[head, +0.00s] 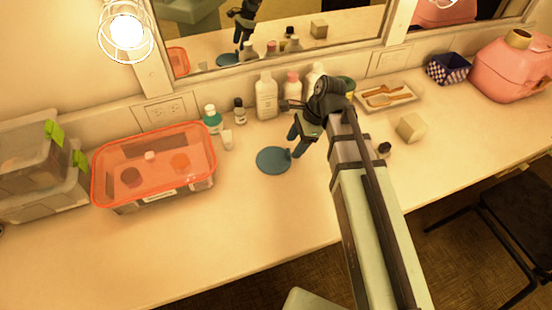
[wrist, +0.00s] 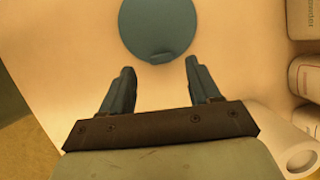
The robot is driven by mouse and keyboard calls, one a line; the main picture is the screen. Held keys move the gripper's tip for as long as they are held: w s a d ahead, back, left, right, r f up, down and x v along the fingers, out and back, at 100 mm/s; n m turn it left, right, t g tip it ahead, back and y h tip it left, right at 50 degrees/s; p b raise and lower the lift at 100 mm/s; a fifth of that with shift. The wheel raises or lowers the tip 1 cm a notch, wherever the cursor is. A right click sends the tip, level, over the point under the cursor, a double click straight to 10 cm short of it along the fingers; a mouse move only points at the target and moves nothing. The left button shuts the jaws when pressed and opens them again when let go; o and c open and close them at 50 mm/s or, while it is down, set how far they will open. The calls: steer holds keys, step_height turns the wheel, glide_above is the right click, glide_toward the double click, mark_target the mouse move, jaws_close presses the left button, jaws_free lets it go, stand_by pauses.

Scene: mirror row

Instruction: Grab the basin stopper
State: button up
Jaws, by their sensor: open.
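The basin stopper looks to be the flat round blue disc (head: 272,160) lying on the pale counter. In the wrist view the disc (wrist: 160,25) is cut off by the top edge, and a small tab shows on its near rim. My gripper (head: 296,152) is at the disc's right side in the head view. In the wrist view my gripper (wrist: 158,68) is open, with its two fingers apart on either side of the tab's line. The fingertips are just short of the disc, and nothing is between them. I cannot tell their height above the counter.
An orange-rimmed clear bin (head: 154,168) stands left of the disc. Several bottles, including a white one (head: 266,97), stand behind it by the mirror. A beige block (head: 411,127) and a tray (head: 387,96) are to the right. The counter in front of the disc is clear.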

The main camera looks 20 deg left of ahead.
mark_target(289, 151)
steer(key=shift+x, duration=1.95)
steer(key=c, duration=1.1)
steer(key=shift+c, duration=0.2)
steer(key=shift+r, duration=0.1)
